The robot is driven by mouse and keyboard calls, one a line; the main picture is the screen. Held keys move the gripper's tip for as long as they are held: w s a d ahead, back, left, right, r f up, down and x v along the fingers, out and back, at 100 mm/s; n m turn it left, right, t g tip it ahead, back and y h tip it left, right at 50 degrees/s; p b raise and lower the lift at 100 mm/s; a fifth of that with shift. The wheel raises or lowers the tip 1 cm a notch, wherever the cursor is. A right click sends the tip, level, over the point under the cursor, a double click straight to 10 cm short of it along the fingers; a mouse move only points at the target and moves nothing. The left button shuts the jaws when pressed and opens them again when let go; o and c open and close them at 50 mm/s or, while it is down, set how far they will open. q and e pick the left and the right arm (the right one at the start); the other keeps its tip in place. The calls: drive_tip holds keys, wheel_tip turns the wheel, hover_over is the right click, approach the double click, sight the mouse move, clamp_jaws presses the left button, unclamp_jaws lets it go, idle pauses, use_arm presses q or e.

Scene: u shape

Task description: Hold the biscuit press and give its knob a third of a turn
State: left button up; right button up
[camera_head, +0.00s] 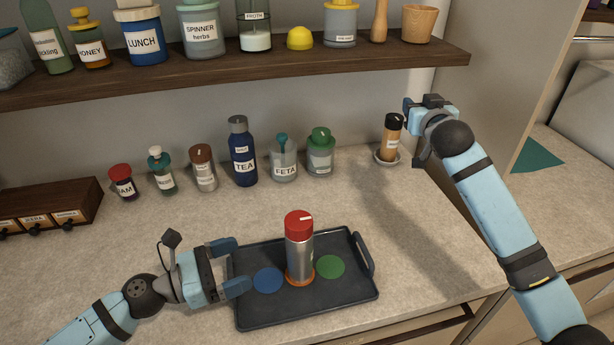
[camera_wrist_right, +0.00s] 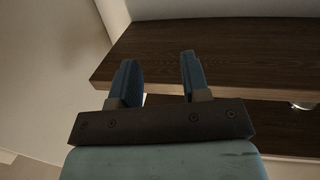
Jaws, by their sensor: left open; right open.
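The biscuit press seems to be the silver cylinder (camera_head: 300,252) standing upright on the dark tray. Its red knob (camera_head: 298,224) is on top and bears a white mark pointing right. Its foot rests on an orange disc (camera_head: 291,281). My left gripper (camera_head: 239,266) is open and empty over the tray's left edge, left of the press and apart from it, its fingers pointing towards it. My right gripper (camera_head: 424,112) is raised at the right, far from the press. In the right wrist view its two fingers (camera_wrist_right: 160,75) are apart with nothing between them.
The tray (camera_head: 345,293) also bears a blue disc (camera_head: 268,280) and a green disc (camera_head: 330,266). Several jars and bottles, including a TEA bottle (camera_head: 242,152), stand behind. A brown-bodied grinder (camera_head: 390,145) stands near my right gripper. A loaded wooden shelf (camera_head: 270,72) overhangs the counter.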

sight(287, 246)
drive_tip(key=s+a+r+m+g+y, duration=0.1)
drive_tip(key=s+a+g+y, duration=0.3)
drive_tip(key=a, duration=1)
drive_tip(key=s+a+r+m+g+y, duration=0.15)
drive_tip(key=s+a+g, duration=0.4)
drive_tip(key=a, duration=0.75)
use_arm(q)
drive_tip(key=x, duration=1.3)
drive_tip(key=shift+d, duration=0.4)
use_arm(e)
drive_tip(key=s+f+m+g+h, duration=0.1)
drive_tip(key=s+g+h, duration=0.1)
drive_tip(key=s, duration=0.2)
drive_tip(key=s+f+m+g+h, duration=0.1)
drive_tip(key=s+f+g+h, duration=0.1)
drive_tip(key=s+g, duration=0.1)
drive_tip(key=s+f+m+g+h, duration=0.1)
drive_tip(key=s+g+h, duration=0.1)
drive_tip(key=s, duration=0.3)
drive_tip(key=shift+s+a+f+m+g, duration=0.1)
drive_tip(key=shift+a+f+m+g, duration=0.05)
drive_tip(key=shift+f+m+g, duration=0.2)
use_arm(q)
drive_tip(key=c, duration=1.3)
